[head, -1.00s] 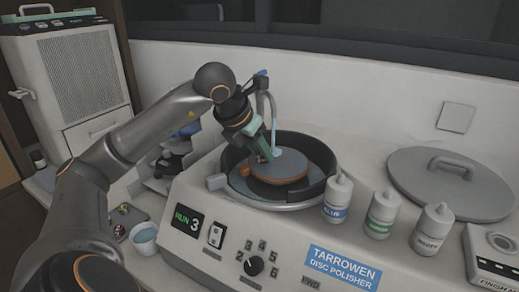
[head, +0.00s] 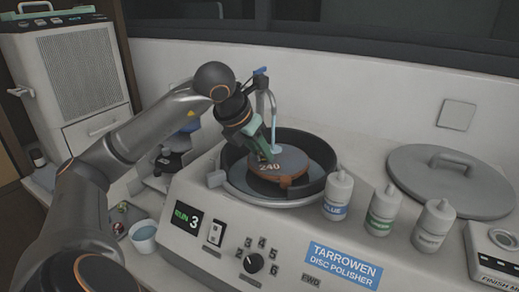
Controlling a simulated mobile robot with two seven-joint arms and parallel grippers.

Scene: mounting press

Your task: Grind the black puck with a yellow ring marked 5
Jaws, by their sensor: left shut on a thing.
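My left gripper (head: 266,158) is over the left part of the polisher's grinding disc, fingers pointing down. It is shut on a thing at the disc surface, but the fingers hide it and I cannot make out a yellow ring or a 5. The brown-grey disc (head: 291,165), marked 240, sits in the round bowl (head: 328,170). A bent tap (head: 273,104) runs water onto the disc beside the gripper. The polisher's display (head: 186,218) reads RUN 3. My right gripper is not in view.
Three bottles, blue (head: 338,197), green (head: 382,210) and white (head: 433,227), stand right of the bowl. A grey lid (head: 452,190) lies behind them. A cup of blue liquid (head: 144,237) and a small tray with pucks (head: 121,219) are at the lower left.

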